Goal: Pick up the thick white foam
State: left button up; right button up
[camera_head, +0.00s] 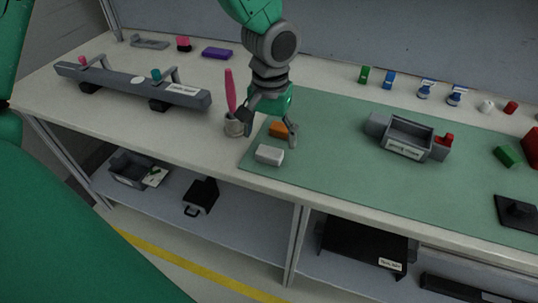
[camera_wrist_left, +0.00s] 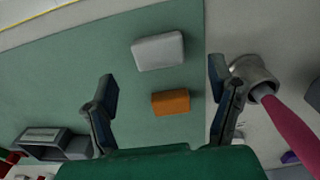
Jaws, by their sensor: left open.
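The thick white foam (camera_head: 269,155) is a small white block lying flat on the green mat near its left front corner. In the left wrist view the white foam (camera_wrist_left: 158,51) lies beyond the fingertips, between their lines. An orange block (camera_head: 279,129) lies right behind it; in the wrist view the orange block (camera_wrist_left: 170,102) sits between the fingers. My left gripper (camera_head: 268,126) is open and empty above these blocks, its fingers spread to either side. It touches neither block as far as I can tell; the wrist view also shows both fingers (camera_wrist_left: 160,98). My right gripper is not in view.
A grey cup (camera_head: 234,126) holding a pink tool (camera_head: 230,90) stands close beside the left finger. A grey bin (camera_head: 407,138) stands on the mat (camera_head: 335,165) to the right. A long grey fixture (camera_head: 130,84) lies at left. The mat between foam and bin is clear.

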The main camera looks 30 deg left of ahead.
aim_at(271, 152)
pick_arm(q)
jog(key=shift+d+f, duration=0.2)
jog(key=shift+d, duration=0.05)
jog(key=f, duration=0.2)
jog(key=f+b, duration=0.1)
jog(key=f, duration=0.1)
jog(key=shift+s+f, duration=0.2)
jog(key=shift+f, duration=0.05)
jog(key=shift+a+f, duration=0.2)
jog(key=shift+f, duration=0.05)
jog(key=shift+a, duration=0.25)
jog(key=shift+d, duration=0.2)
jog(key=c, duration=0.9)
jog(key=shift+o, duration=0.2)
jog(key=shift+d+r, duration=0.15)
jog(key=shift+d, duration=0.15)
